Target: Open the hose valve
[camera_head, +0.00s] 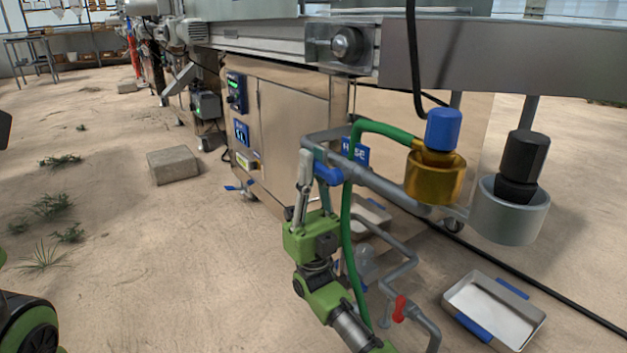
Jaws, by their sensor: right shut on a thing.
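The hose valve's blue handle (328,174) sits on the grey pipe beside the blue hose sign (356,152). A green hose (347,225) runs down from this pipe area and another length curves over to the brass cup. My right gripper (307,160) comes up from below on its green arm. Its grey fingers are shut at the left end of the blue handle. The fingers partly hide the contact point. My left gripper does not show.
A brass cup (434,183) with a blue-capped nozzle (443,130) and a grey cup (510,215) hang at right. A red valve handle (399,308) is on a lower pipe. A metal tray (468,290) lies on the ground. Open sandy ground lies left, with a stone block (173,165).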

